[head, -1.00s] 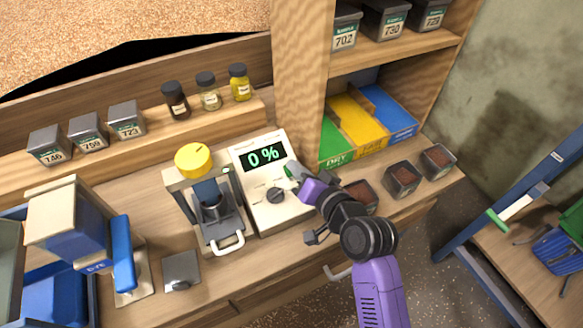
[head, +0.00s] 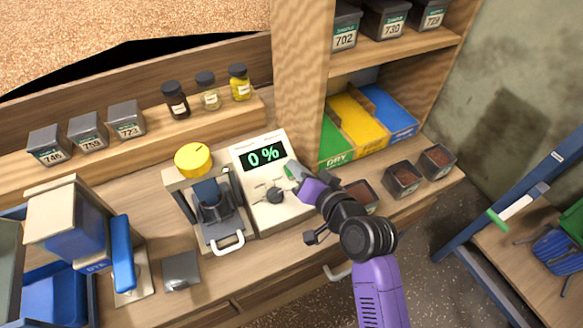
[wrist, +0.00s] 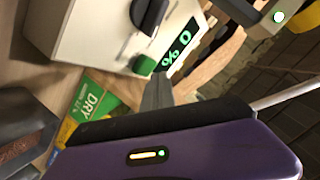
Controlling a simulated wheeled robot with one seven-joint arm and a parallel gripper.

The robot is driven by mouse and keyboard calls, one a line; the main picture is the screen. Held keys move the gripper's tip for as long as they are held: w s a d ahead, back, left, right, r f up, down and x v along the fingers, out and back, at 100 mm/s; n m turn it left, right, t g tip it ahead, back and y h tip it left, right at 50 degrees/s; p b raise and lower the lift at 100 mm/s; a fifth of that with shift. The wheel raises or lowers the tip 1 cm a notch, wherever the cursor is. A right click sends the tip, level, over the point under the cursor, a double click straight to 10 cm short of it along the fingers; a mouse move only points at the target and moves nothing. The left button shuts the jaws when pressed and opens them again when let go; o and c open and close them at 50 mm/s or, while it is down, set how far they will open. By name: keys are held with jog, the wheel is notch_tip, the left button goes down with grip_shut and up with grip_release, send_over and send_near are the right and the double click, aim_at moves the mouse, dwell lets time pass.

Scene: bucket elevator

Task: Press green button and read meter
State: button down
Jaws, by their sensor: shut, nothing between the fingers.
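The white meter (head: 262,210) stands on the bench in the head view, with a dark knob (head: 275,195) on its face. Its display (head: 265,155) reads 0 % in green. The green button (wrist: 144,65) shows on the meter in the wrist view, beside the display (wrist: 186,45); in the head view my gripper mostly covers that spot. My gripper (head: 293,171) is shut and empty, with its tips close to the button. In the wrist view the fingertips (wrist: 157,85) appear just below the button; I cannot tell whether they touch it.
A press-like device with a yellow knob (head: 193,160) stands left of the meter. Dry bins, including a green one (head: 334,142), sit behind to the right. Brown-filled cups (head: 403,179) stand on the bench at right. Jars (head: 209,97) line the ledge behind.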

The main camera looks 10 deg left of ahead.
jog(key=shift+w+a+f, duration=0.1)
jog(key=shift+f, duration=0.25)
jog(key=shift+w+a+f+b, duration=0.1)
jog(key=shift+w+f+b, duration=0.1)
jog(key=shift+f+b, duration=0.35)
dwell(0.6)
jog(key=shift+r, duration=0.25)
jog(key=shift+s+d+r+p, duration=0.2)
jog(key=shift+s+r+p, duration=0.15)
jog(key=shift+r+p, duration=0.4)
jog(key=shift+s+d+r+p, duration=0.2)
jog(key=shift+s+r+p, duration=0.1)
jog(key=shift+r+p, duration=0.45)
jog(key=shift+s+d+r+p, duration=0.25)
jog(key=shift+s+r+p, duration=0.1)
jog(key=shift+r+p, duration=0.4)
jog(key=shift+s+d+r+p, duration=0.2)
jog(key=shift+s+r+p, duration=0.1)
jog(key=shift+r+p, duration=0.4)
